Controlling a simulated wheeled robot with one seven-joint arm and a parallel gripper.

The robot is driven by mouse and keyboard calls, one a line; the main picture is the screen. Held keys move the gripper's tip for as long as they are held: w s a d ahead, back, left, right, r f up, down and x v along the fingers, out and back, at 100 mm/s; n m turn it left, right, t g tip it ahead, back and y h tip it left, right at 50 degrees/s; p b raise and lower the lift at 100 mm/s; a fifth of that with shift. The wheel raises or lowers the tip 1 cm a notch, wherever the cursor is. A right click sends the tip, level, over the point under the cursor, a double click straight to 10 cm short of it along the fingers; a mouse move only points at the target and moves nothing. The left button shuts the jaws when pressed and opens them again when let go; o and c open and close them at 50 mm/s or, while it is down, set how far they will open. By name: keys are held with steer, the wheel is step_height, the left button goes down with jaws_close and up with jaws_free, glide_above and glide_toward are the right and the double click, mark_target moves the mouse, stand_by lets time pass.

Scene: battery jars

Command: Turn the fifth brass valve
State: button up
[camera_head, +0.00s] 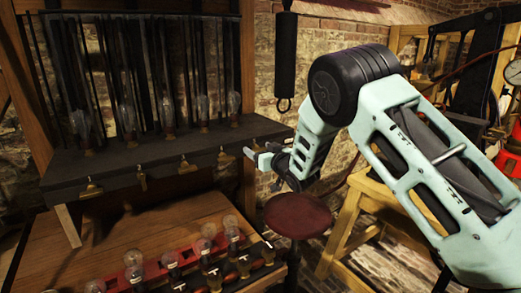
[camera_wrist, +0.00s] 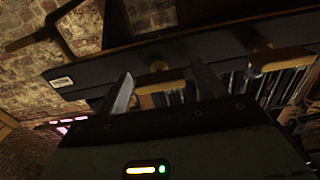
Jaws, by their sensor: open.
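Brass valves line the front edge of a black shelf (camera_head: 165,160) in the head view. The leftmost valve (camera_head: 91,188) and the fourth from the left (camera_head: 224,154) show clearly. The fifth, at the right end, is hard to make out beside my gripper (camera_head: 256,156). In the wrist view, my gripper (camera_wrist: 164,86) is open, its fingers apart. The end valve (camera_wrist: 160,75), which looks like the fifth, appears between and beyond the fingers; contact cannot be told. Another valve (camera_wrist: 280,58) is to its right.
Glass bulbs (camera_head: 128,115) stand on the shelf. A lower wooden bench (camera_head: 150,235) holds a red rack with more bulbs (camera_head: 133,262). A round red stool (camera_head: 298,215) stands below my arm. A black cylinder (camera_head: 286,55) hangs with a hook near my gripper.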

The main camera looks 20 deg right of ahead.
steer(key=c, duration=1)
steer(key=shift+f+n+b, duration=0.15)
steer(key=shift+n+b, duration=0.15)
steer(key=shift+b, duration=0.35)
steer(key=shift+o, duration=0.2)
steer(key=shift+f+n+b, duration=0.15)
steer(key=shift+n+b, duration=0.45)
steer(key=shift+b, duration=0.4)
steer(key=n+b, duration=0.6)
steer(key=b, duration=0.2)
steer(key=shift+a+f+b, duration=0.1)
steer(key=shift+a+b, duration=0.05)
steer(key=shift+b, duration=0.25)
steer(key=n+b, duration=0.6)
steer(key=b, duration=0.2)
steer(key=shift+s+f, duration=0.1)
steer(key=n+b, duration=0.4)
steer(key=shift+r, duration=0.2)
steer(key=shift+b, duration=0.35)
